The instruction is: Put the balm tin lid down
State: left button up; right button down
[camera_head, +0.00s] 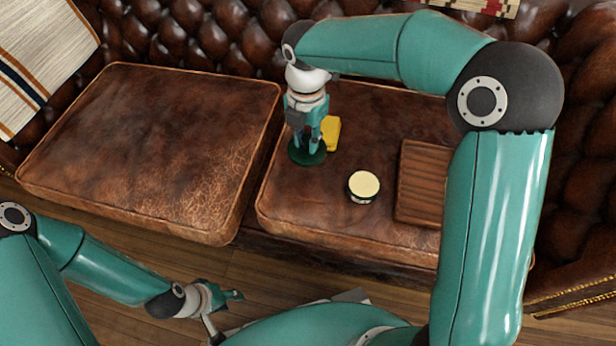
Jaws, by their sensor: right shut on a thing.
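The balm tin lid (298,157) is a dark green disc on or just above the right seat cushion; I cannot tell which. My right gripper (308,146) points down from above and is shut on the lid, partly covering it. The balm tin (363,186), round with a pale cream top face, stands apart from the lid, nearer and to the right. My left gripper (227,311) is empty, low over the floor in front of the sofa, with its fingers apart.
A yellow object (331,133) lies close behind and right of the lid. A ribbed wooden tray (420,190) lies right of the tin. The left cushion (140,150) is bare. The tufted brown leather sofa back (190,40) rises behind.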

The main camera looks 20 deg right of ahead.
pick_arm(q)
notch_tip(320, 180, down, 5)
jog(key=b, duration=0.4)
jog(key=shift+f, duration=0.15)
pick_arm(e)
notch_tip(320, 180, down, 13)
jog(key=shift+f, duration=0.1)
jog(key=shift+f+b, duration=0.15)
jog(key=shift+b, duration=0.15)
jog(key=c, duration=1)
grip_release()
notch_tip(320, 180, up, 12)
jog(key=p, duration=0.4)
jog(key=shift+r+p, duration=0.2)
jog(key=shift+p, duration=0.2)
pick_arm(q)
notch_tip(320, 180, up, 5)
jog(key=shift+f, duration=0.15)
